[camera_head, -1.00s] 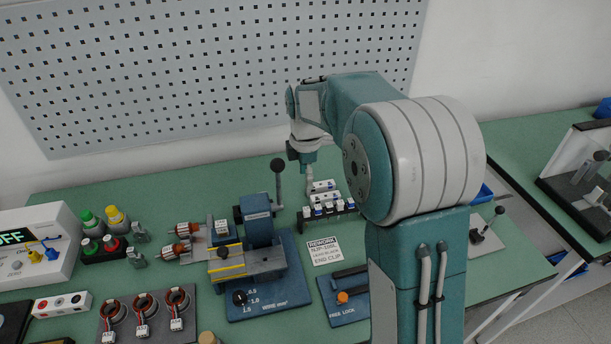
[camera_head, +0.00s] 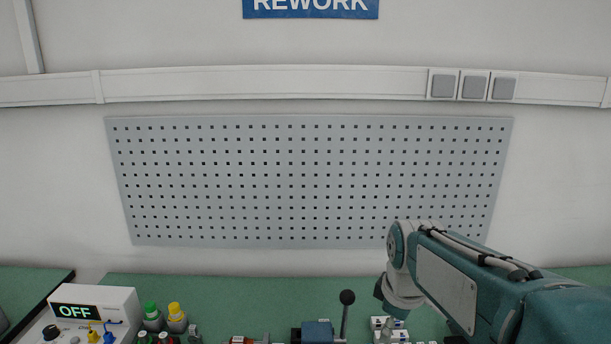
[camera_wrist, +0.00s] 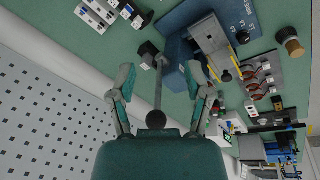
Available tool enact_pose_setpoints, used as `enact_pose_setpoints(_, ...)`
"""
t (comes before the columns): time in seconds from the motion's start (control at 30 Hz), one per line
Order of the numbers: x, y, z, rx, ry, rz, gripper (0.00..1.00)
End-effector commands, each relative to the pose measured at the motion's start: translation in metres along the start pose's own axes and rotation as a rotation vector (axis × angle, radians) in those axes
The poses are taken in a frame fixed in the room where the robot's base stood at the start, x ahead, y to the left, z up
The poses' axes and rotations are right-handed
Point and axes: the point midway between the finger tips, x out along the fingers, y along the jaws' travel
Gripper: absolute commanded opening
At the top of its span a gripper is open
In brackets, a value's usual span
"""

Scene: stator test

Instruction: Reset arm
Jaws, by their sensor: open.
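My arm shows at the lower right of the head view, bent, with its wrist above the back of the green bench (camera_head: 240,290). The fingers are hard to make out there. In the wrist view my gripper (camera_wrist: 161,76) is open, with its two fingers spread apart and nothing between their tips. A lever with a black ball knob (camera_wrist: 156,119) shows in the gap between the fingers, beyond them. The lever also stands up at the bottom of the head view (camera_head: 346,298).
The blue bench machine (camera_wrist: 178,58) lies beyond the fingers. White small parts (camera_wrist: 93,14) are at the top left. A power unit reading OFF (camera_head: 120,302) and green and yellow caps (camera_head: 176,312) stand left. A grey pegboard (camera_head: 310,180) hangs behind.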

Motion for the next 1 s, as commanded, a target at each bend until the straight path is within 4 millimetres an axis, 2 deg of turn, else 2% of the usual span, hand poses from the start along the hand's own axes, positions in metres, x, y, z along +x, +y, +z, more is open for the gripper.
enact_pose_setpoints(0.03, -0.010, -0.011, 0.009, 0.066, 0.017, 0.020, 0.64)
enact_pose_setpoints(0.2, -0.029, -0.046, 0.035, 0.315, 0.077, 0.072, 0.64)
enact_pose_setpoints(0.4, -0.039, -0.087, 0.067, 0.605, 0.164, 0.114, 0.64)
enact_pose_setpoints(0.53, -0.039, -0.109, 0.084, 0.771, 0.221, 0.128, 0.64)
enact_pose_setpoints(0.7, -0.036, -0.124, 0.096, 0.893, 0.263, 0.131, 0.64)
enact_pose_setpoints(1.0, -0.035, -0.126, 0.097, 0.911, 0.268, 0.130, 0.64)
